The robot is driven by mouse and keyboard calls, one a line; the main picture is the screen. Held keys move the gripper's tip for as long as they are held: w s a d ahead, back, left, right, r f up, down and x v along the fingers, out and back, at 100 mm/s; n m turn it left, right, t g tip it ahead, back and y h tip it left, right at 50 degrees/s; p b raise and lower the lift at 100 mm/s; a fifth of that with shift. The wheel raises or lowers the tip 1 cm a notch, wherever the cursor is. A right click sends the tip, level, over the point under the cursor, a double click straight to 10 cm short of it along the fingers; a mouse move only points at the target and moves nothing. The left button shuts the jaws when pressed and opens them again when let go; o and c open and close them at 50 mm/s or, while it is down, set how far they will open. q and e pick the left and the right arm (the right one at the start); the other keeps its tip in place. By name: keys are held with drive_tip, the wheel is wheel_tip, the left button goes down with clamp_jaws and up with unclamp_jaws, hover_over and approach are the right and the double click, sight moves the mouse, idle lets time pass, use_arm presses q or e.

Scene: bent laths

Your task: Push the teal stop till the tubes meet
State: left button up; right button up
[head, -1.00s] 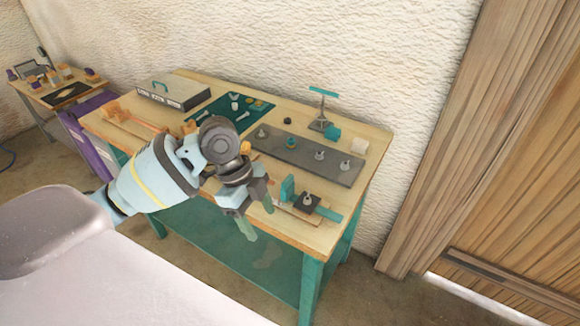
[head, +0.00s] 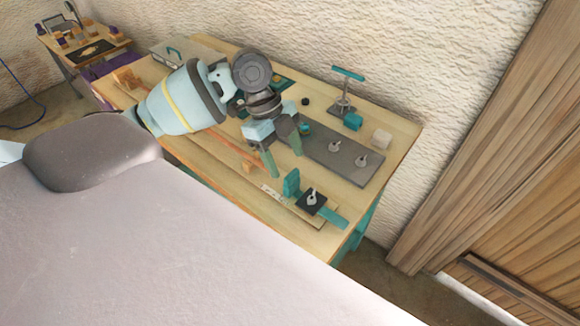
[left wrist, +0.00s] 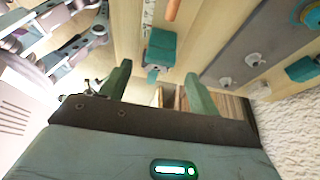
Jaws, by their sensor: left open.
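The teal stop (head: 292,183) stands upright on a low wooden rail near the table's front right edge. It also shows in the left wrist view (left wrist: 161,47), ahead of my fingers. An orange tube (head: 236,150) runs along the table to the left of the stop; its end shows in the left wrist view (left wrist: 173,9). A second tube and any gap are too small or hidden to tell. My left gripper (head: 283,160) is open and empty, above the table just behind and left of the stop, apparently apart from it. My right gripper is not in view.
A black square block with a pale knob (head: 312,201) and a teal strip (head: 333,216) lie right of the stop. A grey plate with several knobs (head: 345,160) lies behind. A teal-topped stand (head: 346,92) and a white cube (head: 381,138) are at the back right.

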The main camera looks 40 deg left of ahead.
sight(292, 174)
use_arm(q)
drive_tip(key=shift+x, duration=1.9)
drive_tip(key=shift+c, duration=0.4)
